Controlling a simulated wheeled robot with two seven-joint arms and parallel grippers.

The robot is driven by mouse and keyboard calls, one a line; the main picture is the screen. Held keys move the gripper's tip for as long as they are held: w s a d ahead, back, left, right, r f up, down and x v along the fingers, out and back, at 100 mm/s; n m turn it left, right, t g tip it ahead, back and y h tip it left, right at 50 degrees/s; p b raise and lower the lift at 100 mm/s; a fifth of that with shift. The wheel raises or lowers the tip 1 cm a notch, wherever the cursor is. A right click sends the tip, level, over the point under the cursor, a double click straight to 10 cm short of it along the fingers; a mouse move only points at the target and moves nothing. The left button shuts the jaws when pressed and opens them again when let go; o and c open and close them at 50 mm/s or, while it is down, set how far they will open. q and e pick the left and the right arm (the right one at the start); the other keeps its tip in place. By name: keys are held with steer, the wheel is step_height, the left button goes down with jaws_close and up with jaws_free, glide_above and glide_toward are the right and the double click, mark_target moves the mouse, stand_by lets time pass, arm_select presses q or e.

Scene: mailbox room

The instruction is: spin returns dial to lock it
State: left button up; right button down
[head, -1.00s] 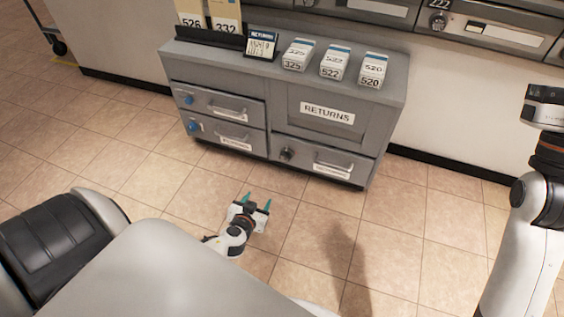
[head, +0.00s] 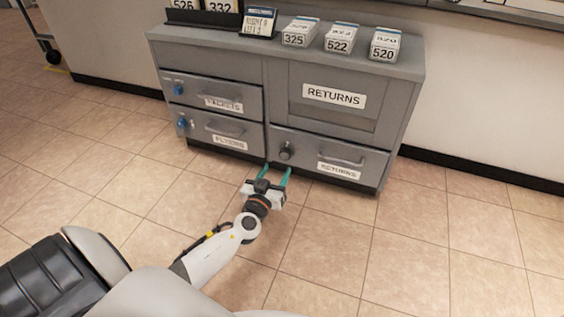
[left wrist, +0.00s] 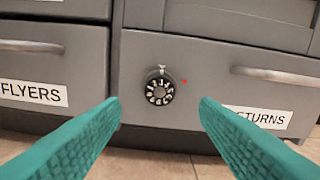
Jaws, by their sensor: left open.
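The returns dial (head: 286,151) is a dark round knob on the left part of the lower right drawer, labelled RETURNS (head: 338,170). In the left wrist view the dial (left wrist: 160,88) is black with white digits around its face, with a light mark above it and a small red dot to its right. My left gripper (head: 276,170) is open and empty, its teal fingers pointing at the cabinet just below the dial in the head view. In the left wrist view the fingers (left wrist: 157,112) stand wide on either side of the dial, apart from it. My right gripper is out of view.
The grey cabinet (head: 275,95) also has two left drawers, with blue knobs (head: 182,123) and bar handles. Labelled boxes (head: 342,38) and a small sign (head: 259,22) stand on top. The tiled floor (head: 400,250) on the right is clear.

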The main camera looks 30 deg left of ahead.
mark_target(284, 156)
arm_select(q)
steer(key=x, duration=0.6)
steer(key=shift+b, duration=0.3)
steer(key=shift+c, duration=0.6)
steer(key=shift+s, duration=0.1)
steer(key=c, duration=0.9)
